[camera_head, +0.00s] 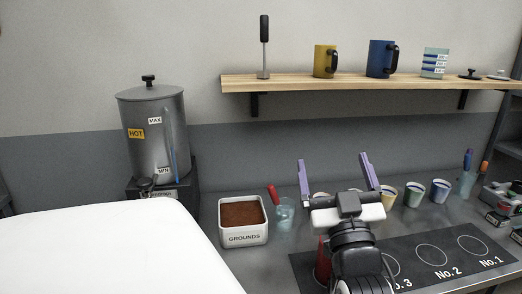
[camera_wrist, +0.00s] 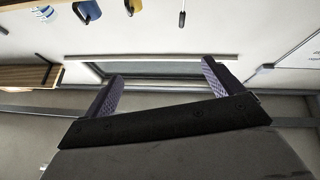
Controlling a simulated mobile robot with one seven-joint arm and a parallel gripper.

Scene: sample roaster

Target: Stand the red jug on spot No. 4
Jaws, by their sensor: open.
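A red object (camera_head: 322,260), which looks like the red jug, stands on the left end of the dark mat (camera_head: 300,262). My arm hides most of it. The spot markings under it and the label No. 4 are hidden. My gripper (camera_head: 333,160) is open and empty, raised above the counter with its purple fingers pointing up. The wrist view shows the open gripper (camera_wrist: 161,70) with nothing between the fingers and no red jug.
Spots No. 2 (camera_head: 432,254) and No. 1 (camera_head: 473,245) are bare. A white grounds box (camera_head: 243,235) and a glass (camera_head: 285,211) stand left of the mat. Several cups (camera_head: 414,194) line the back. A hot-water urn (camera_head: 155,135) is at left; a wooden shelf (camera_head: 350,85) hangs above.

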